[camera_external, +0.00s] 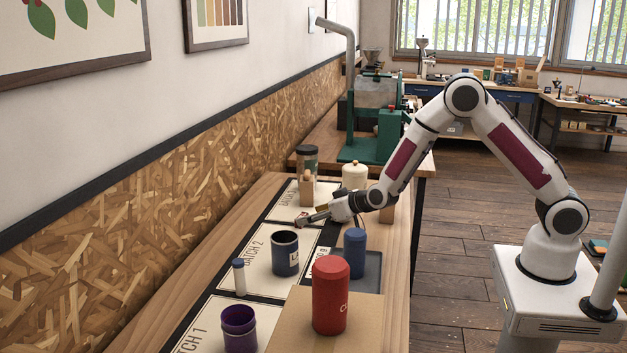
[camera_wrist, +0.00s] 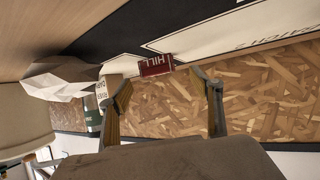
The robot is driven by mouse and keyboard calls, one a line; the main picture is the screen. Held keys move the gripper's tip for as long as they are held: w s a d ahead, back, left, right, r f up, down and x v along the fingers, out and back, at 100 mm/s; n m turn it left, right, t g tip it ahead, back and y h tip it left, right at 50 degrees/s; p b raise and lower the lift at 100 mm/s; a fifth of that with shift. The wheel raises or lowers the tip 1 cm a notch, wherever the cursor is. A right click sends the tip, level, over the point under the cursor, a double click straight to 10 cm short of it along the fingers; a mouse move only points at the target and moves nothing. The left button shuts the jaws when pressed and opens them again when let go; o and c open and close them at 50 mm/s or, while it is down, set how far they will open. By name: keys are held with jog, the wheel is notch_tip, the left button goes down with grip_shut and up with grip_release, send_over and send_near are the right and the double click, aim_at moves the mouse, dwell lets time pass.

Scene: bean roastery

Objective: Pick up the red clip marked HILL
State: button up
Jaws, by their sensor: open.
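The red clip marked HILL (camera_wrist: 155,65) lies on a cream and black mat in the wrist view, its label facing the camera. It appears just beyond and between the two fingertips of my gripper (camera_wrist: 163,88), nearer the left one. The fingers are spread apart with nothing between them. In the external view my gripper (camera_external: 312,217) reaches in low from the right over the mat, and a small red patch of the clip (camera_external: 301,219) shows at its tips. The fingers hide part of the clip there.
A navy cup (camera_external: 285,253), a blue canister (camera_external: 354,253), a red canister (camera_external: 330,297), a purple cup (camera_external: 239,331) and a slim blue-capped tube (camera_external: 240,278) stand nearer the camera. A dark jar (camera_external: 307,160) and a cream jar (camera_external: 355,176) stand behind. A chipboard wall panel (camera_external: 170,210) borders the left.

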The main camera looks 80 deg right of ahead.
jog(key=shift+w, duration=0.1)
dwell(0.3)
jog(key=shift+x, duration=2.6)
jog(key=shift+d, duration=0.15)
jog(key=shift+c, duration=0.3)
jog(key=c, duration=0.8)
